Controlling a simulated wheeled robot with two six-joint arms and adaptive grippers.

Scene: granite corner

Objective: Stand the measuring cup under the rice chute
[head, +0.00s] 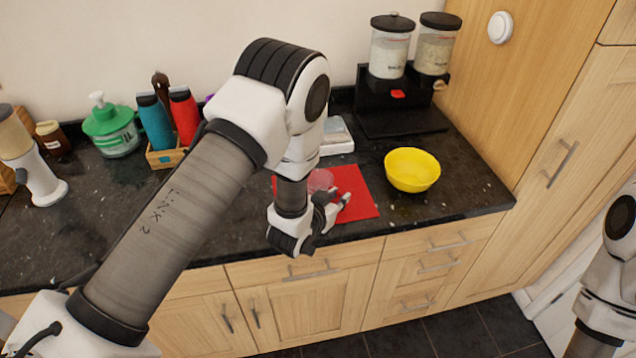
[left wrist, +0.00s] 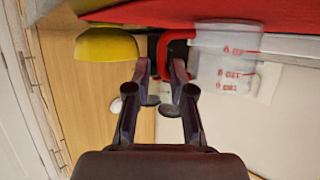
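The measuring cup (head: 320,180) is clear and stands on the red mat (head: 362,205), partly hidden behind my left arm in the head view. In the left wrist view, which looks upside down, the cup (left wrist: 225,62) shows red markings and a red handle on its left. My left gripper (head: 339,203) is low over the mat beside the cup. My right gripper is out of view.
A yellow bowl (head: 412,172) stands right of the mat. A white flat object (head: 337,138) lies behind the mat. Bottles (head: 156,122) and a green pump jar (head: 112,130) stand at back left. A tall wooden cabinet (head: 545,85) bounds the right side.

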